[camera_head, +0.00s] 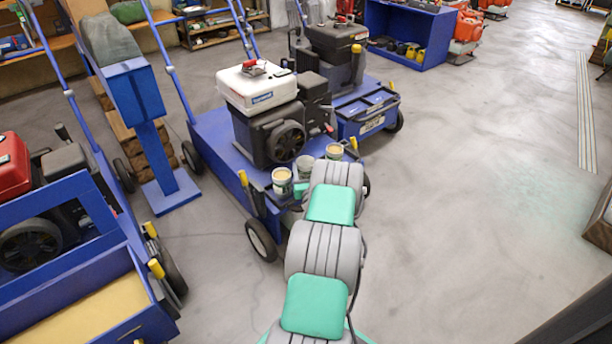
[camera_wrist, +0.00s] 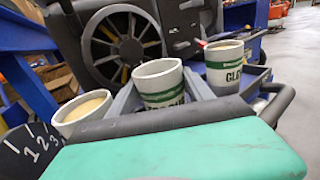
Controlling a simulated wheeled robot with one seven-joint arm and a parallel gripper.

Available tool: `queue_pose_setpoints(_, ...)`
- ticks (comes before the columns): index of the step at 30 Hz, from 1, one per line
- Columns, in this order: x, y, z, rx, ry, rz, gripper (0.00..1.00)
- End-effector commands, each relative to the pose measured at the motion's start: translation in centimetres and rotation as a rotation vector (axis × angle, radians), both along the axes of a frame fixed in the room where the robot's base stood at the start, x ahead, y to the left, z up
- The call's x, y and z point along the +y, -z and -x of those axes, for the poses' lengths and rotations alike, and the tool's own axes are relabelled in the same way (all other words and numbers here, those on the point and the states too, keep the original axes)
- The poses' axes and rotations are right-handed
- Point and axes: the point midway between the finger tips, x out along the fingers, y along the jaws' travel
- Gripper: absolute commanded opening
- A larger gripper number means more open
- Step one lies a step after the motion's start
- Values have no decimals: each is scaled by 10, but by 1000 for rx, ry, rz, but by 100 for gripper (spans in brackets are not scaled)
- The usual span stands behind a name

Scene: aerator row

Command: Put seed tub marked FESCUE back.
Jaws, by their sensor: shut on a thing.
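A middle tub (camera_wrist: 160,82), pale with a green band, stands in front of my gripper (camera_head: 301,186) in the wrist view. Its lettering is cut off by my gripper's housing, so I cannot read it fully. In the head view this tub (camera_head: 305,165) is between two others, at the front of a blue machine.
A left tub (camera_wrist: 82,110) holds pale contents, its label hidden. A right tub (camera_wrist: 225,65) reads "CLO". A dark engine (camera_head: 284,138) stands close behind. The floor (camera_head: 470,210) on the right is clear.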

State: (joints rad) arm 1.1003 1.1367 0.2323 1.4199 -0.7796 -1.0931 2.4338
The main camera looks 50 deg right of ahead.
Motion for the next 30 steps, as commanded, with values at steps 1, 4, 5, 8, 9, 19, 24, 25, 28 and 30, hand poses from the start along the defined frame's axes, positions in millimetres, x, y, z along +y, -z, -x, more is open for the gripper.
queue_pose_setpoints(1,-1,8,0,-2,0,2,13)
queue_pose_setpoints(4,-1,5,0,-3,0,3,13)
queue_pose_setpoints(5,-1,4,0,-3,0,3,13)
queue_pose_setpoints(8,0,5,0,-2,0,2,13)
queue_pose_setpoints(9,0,7,0,-1,0,1,13)
queue_pose_setpoints(19,0,10,0,-1,-1,1,69)
queue_pose_setpoints(24,0,5,0,-1,-1,1,69)
queue_pose_setpoints(25,0,2,0,-1,-1,1,69)
queue_pose_setpoints(28,9,6,10,1,0,-4,69)
queue_pose_setpoints(30,19,6,22,1,3,-5,69)
